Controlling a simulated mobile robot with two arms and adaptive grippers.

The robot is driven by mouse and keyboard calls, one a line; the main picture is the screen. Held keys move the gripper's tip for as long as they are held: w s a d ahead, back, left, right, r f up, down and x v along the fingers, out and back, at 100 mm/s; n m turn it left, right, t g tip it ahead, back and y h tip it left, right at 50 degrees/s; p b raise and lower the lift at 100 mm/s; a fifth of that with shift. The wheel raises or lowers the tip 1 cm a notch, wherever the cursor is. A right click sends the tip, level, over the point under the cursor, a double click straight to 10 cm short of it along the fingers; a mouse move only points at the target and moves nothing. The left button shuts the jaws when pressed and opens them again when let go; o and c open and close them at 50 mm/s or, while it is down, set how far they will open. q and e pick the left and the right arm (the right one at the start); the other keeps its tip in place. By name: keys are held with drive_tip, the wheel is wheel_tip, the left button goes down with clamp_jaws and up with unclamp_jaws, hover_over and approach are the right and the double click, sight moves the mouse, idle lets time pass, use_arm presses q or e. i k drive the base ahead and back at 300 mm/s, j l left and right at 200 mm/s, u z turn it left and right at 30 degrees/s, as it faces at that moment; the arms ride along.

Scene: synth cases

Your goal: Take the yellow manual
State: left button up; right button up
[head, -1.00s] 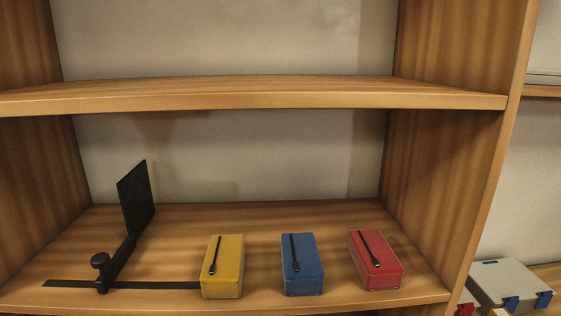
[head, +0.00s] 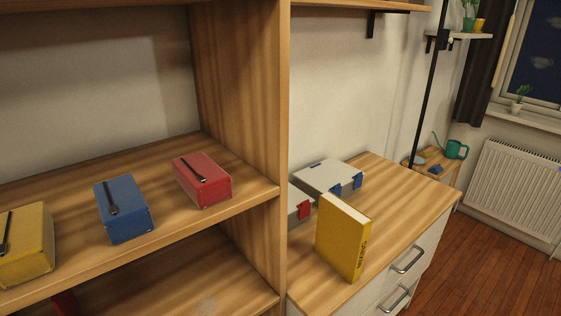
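The yellow manual (head: 341,238) stands upright on the wooden top of a white drawer cabinet, right of the shelf unit. Dark lettering runs along its narrow side, facing me. It stands close to the cabinet's front left part, in front of the grey cases. Neither of my grippers shows in the head view.
A grey case with blue latches (head: 330,178) and one with a red latch (head: 299,205) sit behind the manual. Yellow (head: 28,246), blue (head: 124,209) and red (head: 202,180) boxes stand on the shelf (head: 165,263). The cabinet top (head: 396,205) is clear to the right.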

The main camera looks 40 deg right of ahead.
sight(342, 234)
drive_tip(key=z, duration=1.55)
